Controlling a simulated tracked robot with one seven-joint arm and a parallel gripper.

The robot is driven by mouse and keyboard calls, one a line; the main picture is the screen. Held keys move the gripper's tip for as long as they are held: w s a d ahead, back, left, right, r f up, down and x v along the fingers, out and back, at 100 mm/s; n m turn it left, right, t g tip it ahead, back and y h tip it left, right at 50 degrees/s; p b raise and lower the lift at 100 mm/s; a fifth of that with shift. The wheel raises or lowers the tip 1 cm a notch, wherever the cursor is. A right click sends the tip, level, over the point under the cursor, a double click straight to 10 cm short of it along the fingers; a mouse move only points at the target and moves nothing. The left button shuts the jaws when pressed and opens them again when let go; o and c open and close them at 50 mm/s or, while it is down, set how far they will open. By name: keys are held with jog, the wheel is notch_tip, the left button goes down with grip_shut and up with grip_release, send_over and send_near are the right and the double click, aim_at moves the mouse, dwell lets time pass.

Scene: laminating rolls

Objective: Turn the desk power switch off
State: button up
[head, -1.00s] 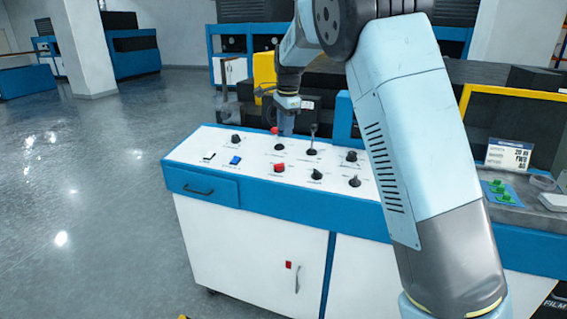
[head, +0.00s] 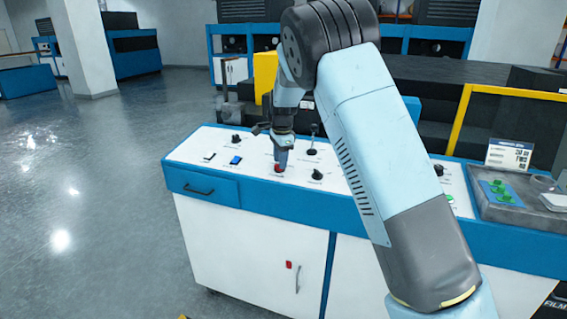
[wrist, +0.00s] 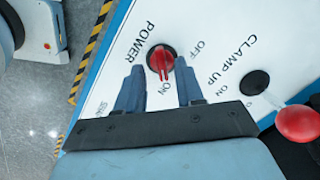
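The power switch is a red rotary knob on a black round base (wrist: 161,61), beside the word POWER, with ON and OFF printed around it. Its raised ridge points roughly toward ON. In the head view the red knob (head: 278,169) sits on the white desk panel right under my gripper (head: 281,158). In the wrist view my gripper (wrist: 159,66) is open, with one blue-grey finger on each side of the knob. I cannot tell whether either finger touches it.
A red-ball CLAMP UP lever (wrist: 298,123) stands close to the right finger. Other controls include a blue rocker (head: 235,160), a black knob (head: 317,174) and an upright lever (head: 312,150). A tray with green pieces (head: 500,193) lies at the right.

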jog(key=shift+w+f, duration=0.1)
jog(key=shift+f, duration=0.65)
